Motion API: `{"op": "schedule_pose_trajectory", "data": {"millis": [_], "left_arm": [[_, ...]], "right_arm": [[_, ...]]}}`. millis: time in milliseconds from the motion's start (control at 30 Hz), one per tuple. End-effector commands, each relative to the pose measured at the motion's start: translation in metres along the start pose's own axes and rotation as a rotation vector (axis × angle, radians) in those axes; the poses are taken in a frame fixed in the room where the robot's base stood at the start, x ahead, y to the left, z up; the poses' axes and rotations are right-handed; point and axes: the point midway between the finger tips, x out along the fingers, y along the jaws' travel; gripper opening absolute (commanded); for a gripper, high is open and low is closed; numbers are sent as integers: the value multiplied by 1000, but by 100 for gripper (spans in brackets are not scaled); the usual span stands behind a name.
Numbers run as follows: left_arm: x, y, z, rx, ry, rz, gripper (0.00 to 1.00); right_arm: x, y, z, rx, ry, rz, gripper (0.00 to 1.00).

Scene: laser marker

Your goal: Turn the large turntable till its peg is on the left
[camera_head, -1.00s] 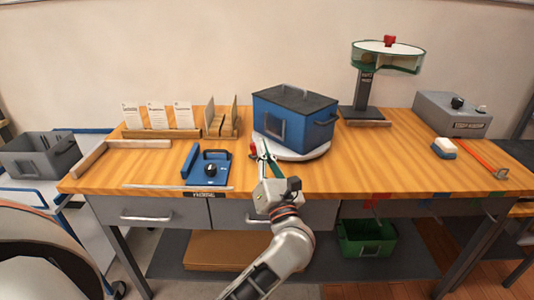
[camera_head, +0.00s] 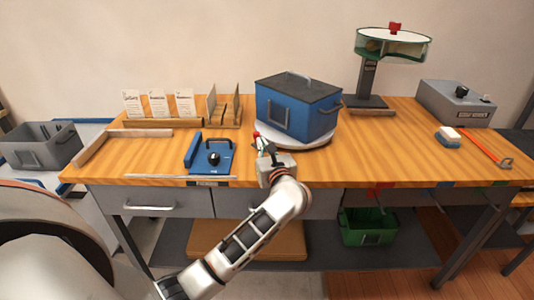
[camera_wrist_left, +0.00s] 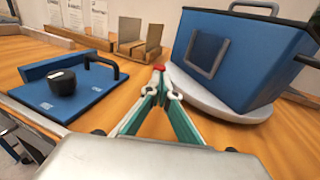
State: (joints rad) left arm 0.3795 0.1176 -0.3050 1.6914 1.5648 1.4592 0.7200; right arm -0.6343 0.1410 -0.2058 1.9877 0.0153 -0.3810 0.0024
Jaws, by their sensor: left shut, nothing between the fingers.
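The large turntable is a pale round disc (camera_head: 312,144) near the table's front middle; it also shows in the left wrist view (camera_wrist_left: 225,107). A blue box with a dark lid (camera_head: 290,122) stands on it and hides most of the disc. A small red tip (camera_wrist_left: 158,68), perhaps the turntable's peg, shows at the disc's left edge, right at my fingertips. My left gripper (camera_head: 262,142) is shut and empty, its green-sided fingers (camera_wrist_left: 158,82) meeting just left of the disc. I cannot tell whether they touch the red tip. My right gripper is out of view.
A blue plate with a black knob (camera_head: 212,157) lies left of my gripper. Card holders (camera_head: 160,122) stand behind it. A round green-rimmed stand (camera_head: 368,85) with a red top rises behind right. A grey control box (camera_head: 456,103) sits far right.

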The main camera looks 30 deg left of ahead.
Motion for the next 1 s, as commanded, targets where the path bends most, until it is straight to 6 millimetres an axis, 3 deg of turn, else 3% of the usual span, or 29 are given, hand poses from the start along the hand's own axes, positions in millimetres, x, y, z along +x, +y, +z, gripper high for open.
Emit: {"op": "schedule_pose_trajectory", "data": {"millis": [233, 733, 1000], "left_arm": [[25, 0, 1, 1, -3, 0, 0], [28, 1, 0, 0, -1, -2, 0], [35, 16, 1, 2, -2, -24, 0]], "right_arm": [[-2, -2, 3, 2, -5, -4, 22], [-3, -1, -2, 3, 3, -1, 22], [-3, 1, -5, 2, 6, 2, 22]]}}
